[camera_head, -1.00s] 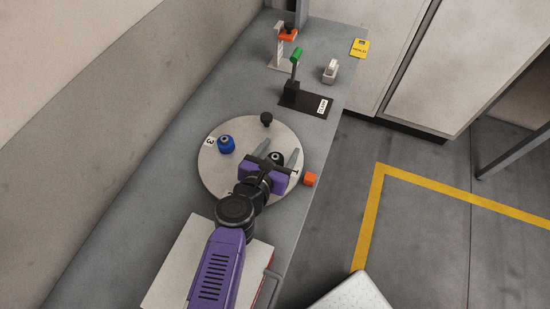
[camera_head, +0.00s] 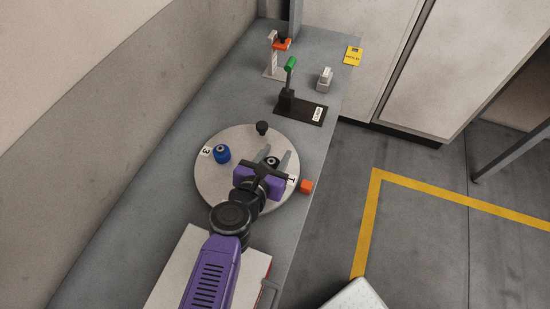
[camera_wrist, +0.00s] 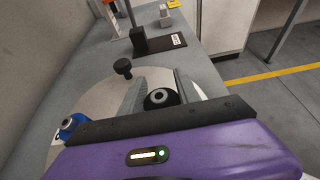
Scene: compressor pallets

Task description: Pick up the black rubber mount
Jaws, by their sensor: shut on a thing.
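The black rubber mount (camera_head: 271,162) is a round dark piece with a pale ring and centre hole on top. It sits between the two grey fingers of my gripper (camera_head: 275,156), over the round pale turntable (camera_head: 213,185). In the wrist view, the mount (camera_wrist: 158,98) shows between the fingers (camera_wrist: 160,88), which are shut on it. Its lower part is hidden behind the gripper body, so I cannot tell whether it touches the turntable.
A blue mount (camera_head: 222,154) stands at the turntable's left by a "3" label; a black knob (camera_head: 262,128) rises at its back. An orange block (camera_head: 306,187) is at the right edge. Behind are a green-topped stand (camera_head: 290,75) and an orange-topped stand (camera_head: 274,55).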

